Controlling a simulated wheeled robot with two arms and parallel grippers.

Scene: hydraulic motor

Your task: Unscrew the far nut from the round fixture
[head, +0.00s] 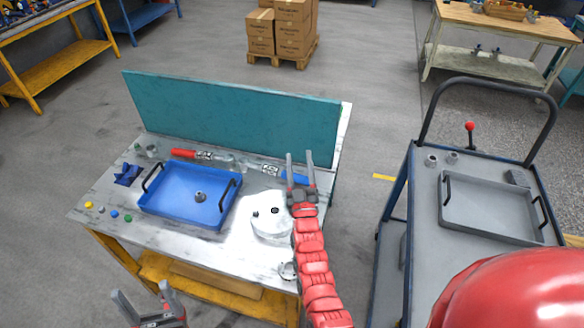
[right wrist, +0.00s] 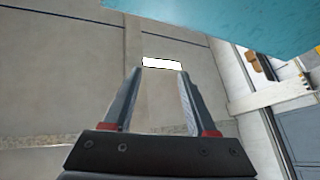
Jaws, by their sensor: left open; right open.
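The white round fixture (head: 270,228) stands on the right part of the workbench in the head view. A dark round spot (head: 275,210) is on its top, and a small dark piece (head: 255,214) is at its left; I cannot tell clearly which is a nut. My right gripper (head: 300,158) is open and empty beyond the fixture, near the bench's right end. Its red arm passes along the fixture's right side. My left gripper (head: 143,290) is open and empty at the bottom left, before the bench's front edge.
A blue tray (head: 160,211) holding a dark nut-like part (head: 200,197) is left of the fixture. A teal panel (head: 235,115) stands along the bench's back. Red-handled (head: 183,153) and blue-handled (head: 294,176) tools lie before it. A cart (head: 425,225) stands at right.

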